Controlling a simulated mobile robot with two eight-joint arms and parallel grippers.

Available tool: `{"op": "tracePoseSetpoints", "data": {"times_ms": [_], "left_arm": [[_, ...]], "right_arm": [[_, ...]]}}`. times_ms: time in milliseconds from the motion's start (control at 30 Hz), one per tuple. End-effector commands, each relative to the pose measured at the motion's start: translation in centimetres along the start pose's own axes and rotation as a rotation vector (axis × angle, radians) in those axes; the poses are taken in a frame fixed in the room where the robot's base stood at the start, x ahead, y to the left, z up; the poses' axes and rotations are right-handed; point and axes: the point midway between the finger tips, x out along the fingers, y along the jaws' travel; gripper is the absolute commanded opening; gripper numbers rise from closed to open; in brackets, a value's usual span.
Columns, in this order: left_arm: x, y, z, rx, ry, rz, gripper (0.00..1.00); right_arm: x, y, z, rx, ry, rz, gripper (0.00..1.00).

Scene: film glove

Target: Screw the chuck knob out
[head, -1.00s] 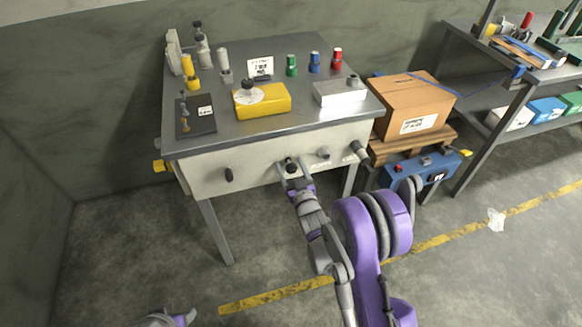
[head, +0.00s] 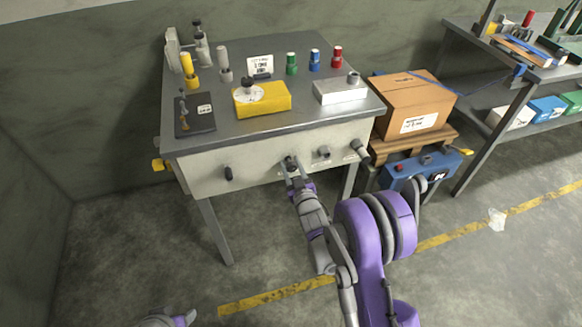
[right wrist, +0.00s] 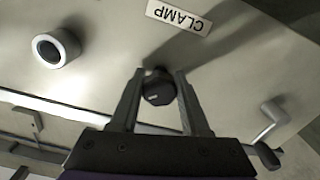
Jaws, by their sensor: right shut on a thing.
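A dark, faceted knob (right wrist: 158,88) sticks out of the table's pale front panel. I take it for the chuck knob, but the label near it (right wrist: 180,17) reads CLAMP. My right gripper (head: 290,165) is at the knob, and in the right wrist view its two fingers (right wrist: 159,92) stand on either side of it, shut on it. The fingers hide part of the knob in the head view. Part of my left gripper (head: 180,319) shows at the bottom left edge of the head view; its fingers are not clear.
The panel also carries a dark handle (head: 228,173), a grey round fitting (head: 323,152) and a fitting at the right corner (head: 359,150). The tabletop holds a yellow block (head: 268,100) and a silver box (head: 339,92). A cardboard box (head: 412,105) stands close on the right.

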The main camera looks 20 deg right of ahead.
Motion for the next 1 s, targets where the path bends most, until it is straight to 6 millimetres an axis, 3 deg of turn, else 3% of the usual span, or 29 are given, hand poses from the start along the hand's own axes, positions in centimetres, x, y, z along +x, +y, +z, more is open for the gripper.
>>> {"op": "tracePoseSetpoints", "data": {"times_ms": [700,1000], "left_arm": [[2.8,0.0,1.2,0.000,-0.010,0.000,0.50],[3.2,0.0,1.4,0.000,-0.012,0.000,0.50]], "right_arm": [[0.0,0.1,0.0,-0.642,0.001,0.000,0.00],[0.0,0.1,-0.1,-0.826,0.002,0.001,0.00]]}}
